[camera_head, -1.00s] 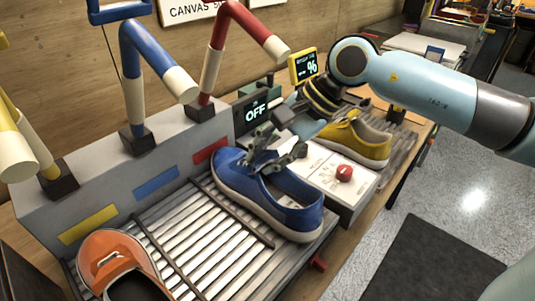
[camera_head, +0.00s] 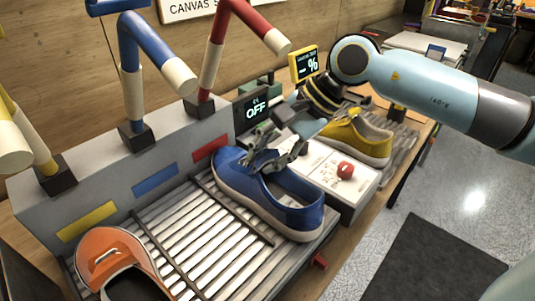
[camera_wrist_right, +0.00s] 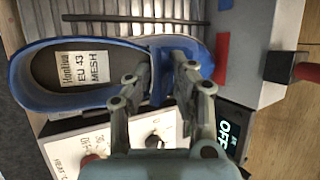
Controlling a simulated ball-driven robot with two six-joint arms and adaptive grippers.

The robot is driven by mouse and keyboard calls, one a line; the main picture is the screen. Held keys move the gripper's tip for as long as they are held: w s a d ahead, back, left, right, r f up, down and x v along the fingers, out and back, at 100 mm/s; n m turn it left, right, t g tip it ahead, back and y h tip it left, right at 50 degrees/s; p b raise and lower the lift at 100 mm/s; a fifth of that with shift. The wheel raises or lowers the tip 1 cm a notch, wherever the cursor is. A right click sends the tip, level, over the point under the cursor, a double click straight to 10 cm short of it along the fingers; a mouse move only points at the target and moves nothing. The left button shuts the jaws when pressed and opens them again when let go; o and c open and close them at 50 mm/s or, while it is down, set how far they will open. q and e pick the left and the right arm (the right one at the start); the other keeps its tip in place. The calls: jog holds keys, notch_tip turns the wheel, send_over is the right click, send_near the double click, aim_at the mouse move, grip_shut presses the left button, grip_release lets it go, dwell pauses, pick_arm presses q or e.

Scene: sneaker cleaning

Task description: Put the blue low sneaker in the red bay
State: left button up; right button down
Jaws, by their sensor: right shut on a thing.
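The blue low sneaker (camera_head: 292,205) sits at the right end of the slatted rack, in the bay by the red label (camera_head: 210,149). Its toe points to the back panel and its opening faces up. It also shows in the right wrist view (camera_wrist_right: 110,97), with an insole label reading EU 43 MESH. My right gripper (camera_head: 265,165) is over the tongue area, its fingers shut on the sneaker there. The right wrist view shows both fingertips (camera_wrist_right: 167,60) at the tongue. My left gripper is not in view.
An orange shoe (camera_head: 115,262) lies at the rack's front left. A yellow sneaker (camera_head: 360,140) stands behind the white control box with a red knob (camera_head: 345,170). Blue and red pipes rise from the panel. Bare slats (camera_head: 190,235) lie between the shoes.

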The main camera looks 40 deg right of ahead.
jog(key=c, duration=1.1)
grip_release()
jog(key=v, duration=0.5)
jog(key=shift+s+d, duration=0.1)
jog(key=shift+s+d+r, duration=0.2)
jog(key=shift+d+r, duration=0.15)
jog(key=shift+r, duration=0.1)
jog(key=shift+s+r, duration=0.15)
jog(key=shift+r, duration=0.45)
jog(key=s+r+p, duration=0.1)
jog(key=p, duration=0.2)
jog(key=s+r+p, duration=0.1)
jog(key=r+p, duration=0.1)
jog(key=p, duration=0.1)
jog(key=s+r+p, duration=0.1)
jog(key=r+p, duration=0.1)
jog(key=p, duration=0.1)
jog(key=shift+d+p, duration=0.2)
jog(key=shift+p, duration=0.1)
